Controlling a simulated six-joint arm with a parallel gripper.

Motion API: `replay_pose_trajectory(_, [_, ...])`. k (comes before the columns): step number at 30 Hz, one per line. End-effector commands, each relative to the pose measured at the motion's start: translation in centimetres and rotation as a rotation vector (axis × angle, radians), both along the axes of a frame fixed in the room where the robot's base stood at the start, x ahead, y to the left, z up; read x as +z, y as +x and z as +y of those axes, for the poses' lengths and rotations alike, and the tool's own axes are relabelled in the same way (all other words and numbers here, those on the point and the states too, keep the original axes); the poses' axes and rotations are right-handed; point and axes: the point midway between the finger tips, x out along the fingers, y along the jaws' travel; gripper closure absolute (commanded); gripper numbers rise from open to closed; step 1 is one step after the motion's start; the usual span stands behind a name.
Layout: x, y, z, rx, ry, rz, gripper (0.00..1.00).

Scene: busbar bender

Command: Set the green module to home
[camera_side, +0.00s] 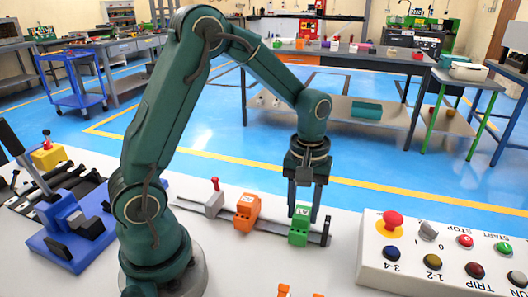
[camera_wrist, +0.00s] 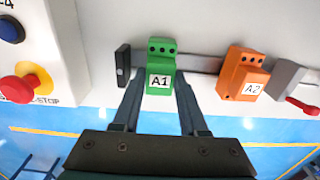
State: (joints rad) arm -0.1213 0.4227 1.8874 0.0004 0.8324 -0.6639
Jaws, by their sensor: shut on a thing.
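The green module (camera_side: 300,228), labelled A1, sits on a dark rail on the white table. It also shows in the wrist view (camera_wrist: 161,62), upright, between a black end stop (camera_wrist: 123,65) and the orange module. My gripper (camera_side: 302,208) points down over the green module and is shut on it; in the wrist view its two fingers (camera_wrist: 160,90) lie along the module's two sides. The orange module (camera_side: 247,208), labelled A2 (camera_wrist: 241,74), stands on the same rail with a gap between it and the green one.
A grey block with a red lever (camera_side: 214,200) stands at the rail's far end. A control box (camera_side: 440,252) with several buttons and a red mushroom button (camera_side: 392,222) stands to the right. A blue bender (camera_side: 75,235) stands at left. Small orange parts (camera_side: 285,290) lie at the front edge.

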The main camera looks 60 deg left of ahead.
Motion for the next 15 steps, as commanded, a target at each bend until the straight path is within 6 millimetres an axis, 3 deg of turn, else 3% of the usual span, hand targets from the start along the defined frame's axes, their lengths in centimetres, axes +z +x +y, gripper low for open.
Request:
replay_pose_trajectory(6, [0.14, 0.08, -0.05, 0.001, -0.001, -0.004, 1.0])
replay_pose_trajectory(7, [0.14, 0.08, -0.05, 0.001, -0.001, -0.004, 0.5])
replay_pose_trajectory(9, [0.12, 0.07, -0.04, 0.001, -0.001, -0.004, 0.28])
replay_pose_trajectory(15, [0.06, 0.02, -0.01, 0.001, -0.001, -0.002, 0.28])
